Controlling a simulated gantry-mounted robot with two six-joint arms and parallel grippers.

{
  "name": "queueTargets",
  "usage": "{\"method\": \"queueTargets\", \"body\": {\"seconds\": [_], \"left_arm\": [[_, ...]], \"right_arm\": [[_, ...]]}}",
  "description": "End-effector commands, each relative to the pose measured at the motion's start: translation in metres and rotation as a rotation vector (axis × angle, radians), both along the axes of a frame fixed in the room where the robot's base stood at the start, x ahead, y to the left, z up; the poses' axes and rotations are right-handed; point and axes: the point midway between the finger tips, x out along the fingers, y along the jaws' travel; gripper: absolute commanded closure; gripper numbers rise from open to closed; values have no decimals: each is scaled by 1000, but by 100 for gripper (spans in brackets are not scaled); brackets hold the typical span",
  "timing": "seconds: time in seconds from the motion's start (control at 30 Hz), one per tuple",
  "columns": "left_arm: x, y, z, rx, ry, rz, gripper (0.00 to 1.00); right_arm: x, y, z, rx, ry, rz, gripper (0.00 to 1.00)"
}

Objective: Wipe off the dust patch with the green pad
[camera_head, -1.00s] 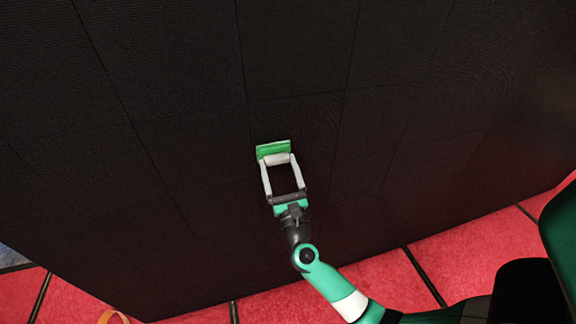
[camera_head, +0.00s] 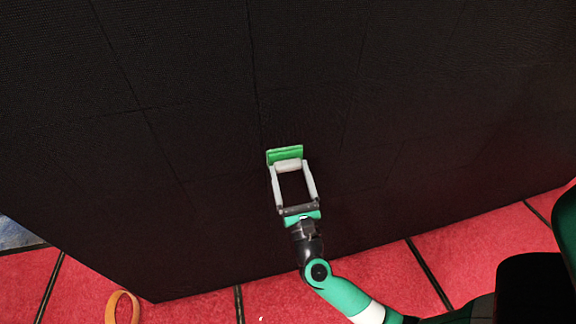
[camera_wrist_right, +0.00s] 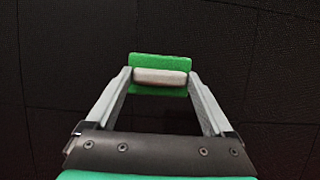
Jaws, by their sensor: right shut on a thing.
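The green pad (camera_head: 285,152) has a pale grey handle, and my right gripper (camera_head: 288,167) is shut on that handle. The pad is at the dark video wall (camera_head: 190,120), near the middle of the head view; I cannot tell whether it touches the panel. In the right wrist view the green pad (camera_wrist_right: 160,61) is ahead of the fingers, with the handle between the fingertips (camera_wrist_right: 160,77). No dust patch can be made out on the dark panels. My left gripper is not in view.
A red tiled floor (camera_head: 200,308) with dark seams runs along the wall's lower edge. An orange ring-shaped thing (camera_head: 113,306) shows at the bottom left. The wall around the pad is clear.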

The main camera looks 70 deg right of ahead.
Motion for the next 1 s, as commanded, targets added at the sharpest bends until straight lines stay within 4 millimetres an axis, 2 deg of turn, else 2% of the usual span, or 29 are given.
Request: {"method": "queueTargets", "body": {"seconds": [0.33,0.63,1.0], "left_arm": [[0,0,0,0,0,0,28],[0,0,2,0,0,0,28],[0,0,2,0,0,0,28]], "right_arm": [[-2,3,0,0,0,1,58],[-18,24,0,0,0,2,58],[-20,23,0,0,1,15,58]]}}
